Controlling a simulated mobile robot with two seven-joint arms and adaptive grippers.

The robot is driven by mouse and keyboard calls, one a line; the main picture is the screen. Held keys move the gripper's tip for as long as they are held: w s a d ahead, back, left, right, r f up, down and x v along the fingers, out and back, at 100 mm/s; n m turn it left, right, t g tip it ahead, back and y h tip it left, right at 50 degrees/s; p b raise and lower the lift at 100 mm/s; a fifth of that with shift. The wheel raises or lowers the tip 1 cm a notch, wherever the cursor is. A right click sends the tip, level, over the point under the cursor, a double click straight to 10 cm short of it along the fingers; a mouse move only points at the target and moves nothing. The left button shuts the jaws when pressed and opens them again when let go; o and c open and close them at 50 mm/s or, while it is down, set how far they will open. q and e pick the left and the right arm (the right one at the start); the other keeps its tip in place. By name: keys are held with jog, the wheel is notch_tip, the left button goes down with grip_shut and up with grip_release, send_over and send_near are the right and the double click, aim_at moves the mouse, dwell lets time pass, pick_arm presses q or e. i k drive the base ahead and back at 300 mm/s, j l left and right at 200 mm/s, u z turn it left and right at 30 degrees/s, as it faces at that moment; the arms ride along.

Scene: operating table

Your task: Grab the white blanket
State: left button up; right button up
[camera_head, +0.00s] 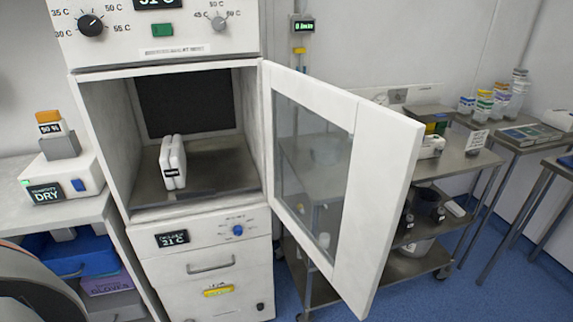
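A white folded item with a small dark label, which looks like the white blanket (179,162), stands upright on the cabinet's metal floor (222,168). It is left of the middle inside the open upper compartment of a white warming cabinet (107,133). Nothing visible touches it except the floor beneath. Neither of my grippers shows in the head view.
The cabinet's glass-paned door (376,190) swings open towards the front right. Below is a closed drawer section (205,285). A side counter with a small white device (68,172) is at left. A metal cart (465,161) stands behind the door. The compartment's front is unobstructed.

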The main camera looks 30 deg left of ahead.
aim_at(173, 160)
jog(key=i+l+u, duration=0.25)
jog(key=u, duration=0.15)
jog(key=i+l+u, duration=0.2)
jog(key=u, duration=0.2)
jog(key=i+l+u, duration=0.15)
jog(key=l+u, duration=0.65)
jog(key=i+l+u, duration=0.1)
jog(key=l+u, duration=0.3)
jog(key=l, duration=0.15)
jog(key=l+u, duration=0.4)
jog(key=u, duration=0.25)
jog(key=j+z, duration=0.3)
jog(key=j, duration=0.25)
